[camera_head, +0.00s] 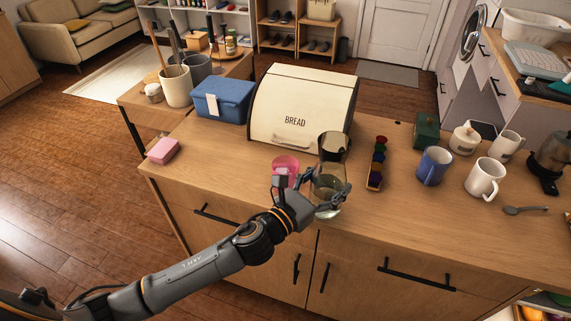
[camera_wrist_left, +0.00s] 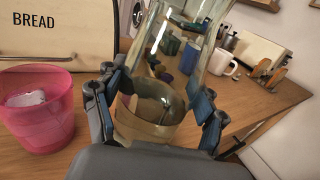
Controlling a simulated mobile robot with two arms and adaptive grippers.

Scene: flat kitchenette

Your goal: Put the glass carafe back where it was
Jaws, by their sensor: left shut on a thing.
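The glass carafe (camera_head: 329,184) is clear, with a dark-looking upper part, and is upright near the counter's front edge, in front of the bread box. My left gripper (camera_head: 316,193) is shut around its body from the front left. In the left wrist view the carafe (camera_wrist_left: 150,112) fills the space between the fingers (camera_wrist_left: 155,100), and other things show through its glass. I cannot tell whether its base touches the counter. A pink tumbler (camera_head: 285,168) stands just left of the carafe, close to the gripper. My right gripper is not in view.
The cream bread box (camera_head: 299,105) stands behind on the wooden counter (camera_head: 420,225). A narrow rack of coloured pieces (camera_head: 376,165), a blue mug (camera_head: 433,166) and a white mug (camera_head: 485,179) stand to the right. A pink sponge (camera_head: 163,150) lies left. The front middle right is clear.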

